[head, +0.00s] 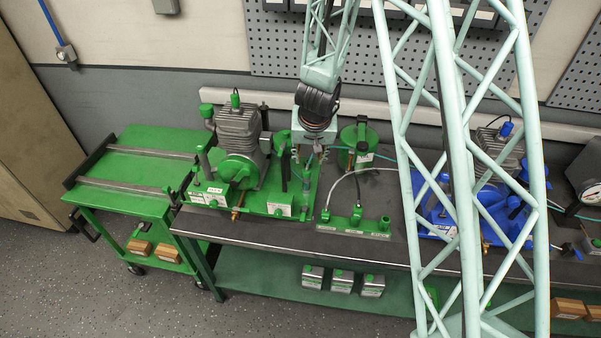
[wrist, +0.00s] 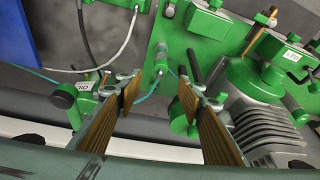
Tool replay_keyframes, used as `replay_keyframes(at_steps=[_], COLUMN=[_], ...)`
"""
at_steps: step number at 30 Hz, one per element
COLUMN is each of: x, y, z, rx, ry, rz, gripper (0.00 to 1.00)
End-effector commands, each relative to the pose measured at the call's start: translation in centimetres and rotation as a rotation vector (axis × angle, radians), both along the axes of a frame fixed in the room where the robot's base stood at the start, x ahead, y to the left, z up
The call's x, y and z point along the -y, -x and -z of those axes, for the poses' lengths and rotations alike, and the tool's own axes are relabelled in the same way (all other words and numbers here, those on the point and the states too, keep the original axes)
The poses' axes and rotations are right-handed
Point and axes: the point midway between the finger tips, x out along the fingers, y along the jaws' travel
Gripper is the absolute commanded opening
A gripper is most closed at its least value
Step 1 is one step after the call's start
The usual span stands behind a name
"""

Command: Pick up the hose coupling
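My gripper (wrist: 157,88) is open, with brown ridged pads on its two fingers. In the head view my gripper (head: 306,160) hangs over the green engine stand's right side. Between and beyond the fingertips in the wrist view is a small green and silver fitting (wrist: 160,58) with teal hose at it, which looks like the hose coupling. The fingers do not appear to touch it. In the head view this fitting is too small and too hidden by my gripper to make out clearly. A green manifold block (head: 353,227) with a pale hose stands to the right.
The grey engine (head: 238,135) stands close left of my gripper, and a green canister (head: 357,146) stands close right. The blue stand (head: 440,205) is farther right. A green cart (head: 135,170) adjoins the bench's left end. Bare bench top (head: 262,228) shows in front.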

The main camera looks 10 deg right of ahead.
Motion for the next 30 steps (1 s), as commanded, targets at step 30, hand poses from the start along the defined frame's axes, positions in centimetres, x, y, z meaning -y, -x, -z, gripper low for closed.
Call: replay_keyframes(at_steps=[30], x=[0.4], y=[-1.7], z=[4.6], rx=[-0.002], ry=[0.003], rz=[0.001], gripper=[0.35])
